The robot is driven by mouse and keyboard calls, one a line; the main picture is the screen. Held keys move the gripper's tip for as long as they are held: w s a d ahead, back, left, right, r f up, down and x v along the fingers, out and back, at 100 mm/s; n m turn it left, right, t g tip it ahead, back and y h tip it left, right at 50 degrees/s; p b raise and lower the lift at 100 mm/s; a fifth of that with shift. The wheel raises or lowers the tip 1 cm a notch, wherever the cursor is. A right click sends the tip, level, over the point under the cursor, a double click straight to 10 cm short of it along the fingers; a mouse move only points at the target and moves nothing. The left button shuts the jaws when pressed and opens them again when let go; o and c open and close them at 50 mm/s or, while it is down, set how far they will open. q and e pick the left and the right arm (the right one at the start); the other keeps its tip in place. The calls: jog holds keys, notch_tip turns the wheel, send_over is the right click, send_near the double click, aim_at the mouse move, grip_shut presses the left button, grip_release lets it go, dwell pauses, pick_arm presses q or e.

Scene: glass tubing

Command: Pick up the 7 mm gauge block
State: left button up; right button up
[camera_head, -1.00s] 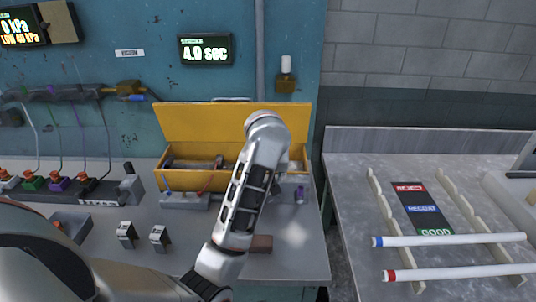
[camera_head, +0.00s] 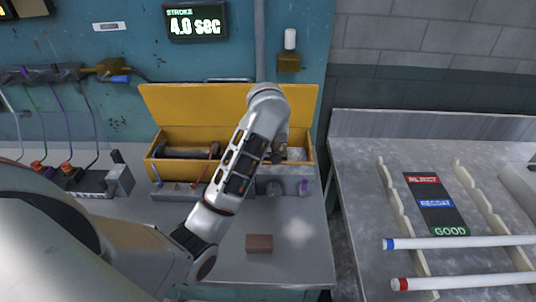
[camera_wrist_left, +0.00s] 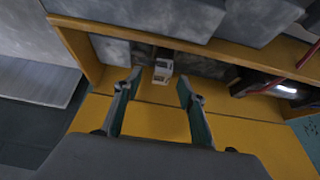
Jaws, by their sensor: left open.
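A small pale block with a marked face (camera_wrist_left: 163,70) is at the yellow box, just past my left fingertips. It could be the 7 mm gauge block, but its marking is too small to read. My left gripper (camera_wrist_left: 157,86) is open and empty, with its two fingers on either side of the line to that block. In the head view my left arm reaches over the right part of the open yellow box (camera_head: 152,172); the arm hides most of the gripper, and I cannot make out the small block there. My right gripper is not in view.
The yellow box's raised lid (camera_head: 195,108) stands behind. A dark cylinder (camera_head: 188,152) lies in its left part. Large grey blocks (camera_wrist_left: 150,15) are close to the fingers. A brown block (camera_head: 259,243) lies on the bench in front. A rack with white tubes (camera_head: 460,241) is at right.

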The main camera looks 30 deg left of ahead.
pick_arm(q)
jog(key=shift+a+x, duration=0.15)
jog(key=shift+x, duration=1.05)
jog(key=shift+a+x, duration=0.1)
jog(key=shift+x, duration=1.05)
jog(key=shift+s, duration=0.1)
grip_shut()
